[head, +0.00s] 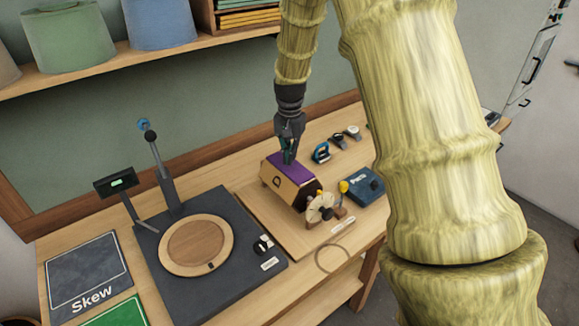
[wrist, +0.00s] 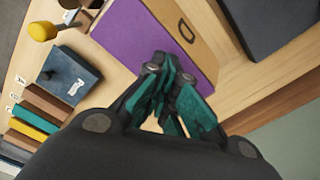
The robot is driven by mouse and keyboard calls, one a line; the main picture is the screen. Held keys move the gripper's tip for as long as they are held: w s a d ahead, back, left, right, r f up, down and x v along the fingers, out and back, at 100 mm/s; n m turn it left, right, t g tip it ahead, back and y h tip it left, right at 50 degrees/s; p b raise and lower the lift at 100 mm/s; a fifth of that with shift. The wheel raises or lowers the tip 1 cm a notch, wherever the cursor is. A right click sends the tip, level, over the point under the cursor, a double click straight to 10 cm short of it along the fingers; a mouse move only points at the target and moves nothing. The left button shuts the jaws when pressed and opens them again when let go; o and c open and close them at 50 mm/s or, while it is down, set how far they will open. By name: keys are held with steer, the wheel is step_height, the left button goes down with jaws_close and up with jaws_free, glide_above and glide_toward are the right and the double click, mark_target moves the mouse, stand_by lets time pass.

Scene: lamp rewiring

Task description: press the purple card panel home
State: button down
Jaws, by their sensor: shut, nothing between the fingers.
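The purple card panel (head: 283,166) lies on the sloping top of a wooden box (head: 297,184) on the workbench. In the wrist view the purple panel (wrist: 140,42) fills the upper middle, beside the box's pale wooden side (wrist: 190,25) with its dark D-shaped mark. My gripper (head: 289,155) is shut and empty, pointing down at the panel's back part. In the wrist view its teal fingertips (wrist: 165,68) are together over the panel's lower edge. I cannot tell whether they touch the panel. The panel's part under the fingers is hidden.
A cream wheel (head: 320,207) and yellow knob (head: 343,186) stand in front of the box. A dark turntable base (head: 245,271) with a post stands left. A shelf of lampshades hangs above.

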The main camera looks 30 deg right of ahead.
steer(key=shift+f+b, duration=0.3)
steer(key=shift+f, duration=0.95)
stand_by(1.0)
steer(key=shift+r+p, duration=2.7)
steer(key=shift+r, duration=0.85)
